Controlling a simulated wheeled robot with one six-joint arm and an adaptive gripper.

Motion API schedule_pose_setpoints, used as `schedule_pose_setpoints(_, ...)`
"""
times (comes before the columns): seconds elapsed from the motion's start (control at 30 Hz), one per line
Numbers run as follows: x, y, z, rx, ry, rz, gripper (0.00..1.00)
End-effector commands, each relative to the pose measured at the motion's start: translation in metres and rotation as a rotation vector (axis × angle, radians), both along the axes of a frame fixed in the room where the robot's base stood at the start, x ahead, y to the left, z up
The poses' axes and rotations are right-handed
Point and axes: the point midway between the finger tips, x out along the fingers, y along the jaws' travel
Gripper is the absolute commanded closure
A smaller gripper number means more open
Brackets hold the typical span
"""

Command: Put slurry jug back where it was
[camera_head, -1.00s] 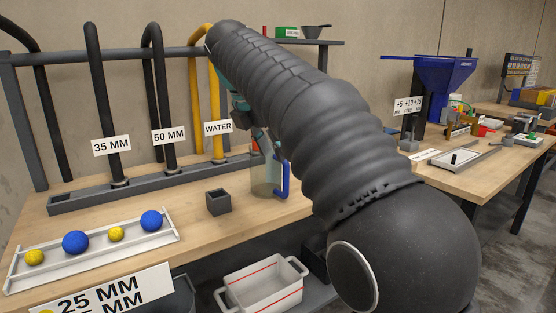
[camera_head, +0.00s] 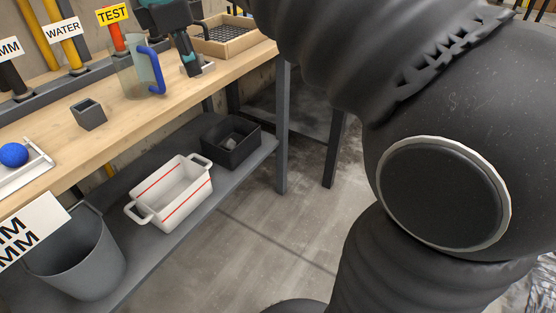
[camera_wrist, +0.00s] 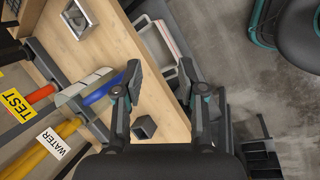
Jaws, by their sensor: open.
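The slurry jug (camera_head: 131,77) is a clear container with a blue handle (camera_head: 151,69). It stands upright on the wooden bench in front of the red TEST pipe. In the wrist view the jug (camera_wrist: 85,90) lies to the left of my gripper (camera_wrist: 166,84), and its blue handle is close beside the left finger. The fingers are spread apart with nothing between them. In the head view my gripper (camera_head: 190,66) is just right of the handle, apart from it. Part of my gripper is cut off by the top edge there.
A small grey cube cup (camera_head: 89,115) stands left of the jug. A wooden tray with a dark mesh (camera_head: 228,47) is behind my gripper. A white bin with red lines (camera_head: 171,195), a black box (camera_head: 231,142) and a grey bucket (camera_head: 76,261) are below the bench top.

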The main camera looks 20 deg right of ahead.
Motion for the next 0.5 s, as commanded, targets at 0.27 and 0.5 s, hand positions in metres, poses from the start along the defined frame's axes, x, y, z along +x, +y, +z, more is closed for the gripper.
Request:
schedule_pose_setpoints(0.27, -0.089, -0.055, -0.074, 0.336, -0.122, -0.594, 0.60)
schedule_pose_setpoints(0.5, -0.161, -0.079, -0.155, 0.622, -0.201, -1.107, 0.60)
